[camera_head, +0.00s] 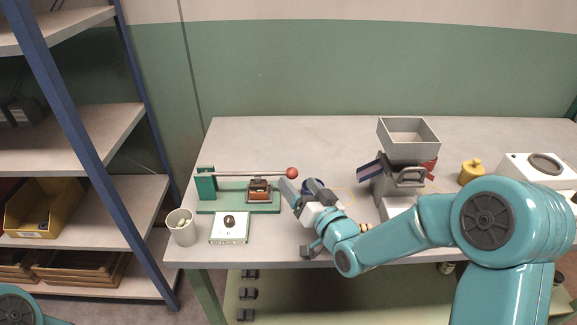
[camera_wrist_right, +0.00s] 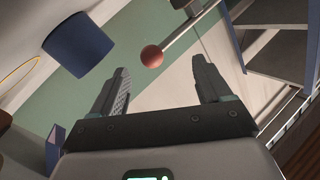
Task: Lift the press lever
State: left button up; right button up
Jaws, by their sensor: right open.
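The press lever (camera_head: 250,175) is a thin, nearly level bar with a red ball knob (camera_head: 291,172) at its right end. It runs from a green post (camera_head: 205,185) on the green press base (camera_head: 255,208). My right gripper (camera_head: 299,186) is open, just below and right of the knob. In the right wrist view the knob (camera_wrist_right: 152,56) shows beyond the two open fingers (camera_wrist_right: 160,82), apart from them, with the lever bar (camera_wrist_right: 190,28) running up to the right. My left gripper is out of view.
A blue cup (camera_wrist_right: 78,44) stands close behind my right gripper. A white box with a dark knob (camera_head: 230,227) and a pale cup (camera_head: 181,226) sit in front of the press. A grey hopper (camera_head: 408,138) stands to the right. The table behind the lever is clear.

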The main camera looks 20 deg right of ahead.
aim_at(291, 175)
jog(key=w, duration=0.3)
jog(key=w+a, duration=0.1)
jog(key=w, duration=0.2)
jog(key=shift+p, duration=0.3)
jog(key=c, duration=1.4)
jog(key=shift+s, duration=0.1)
jog(key=shift+c, duration=0.2)
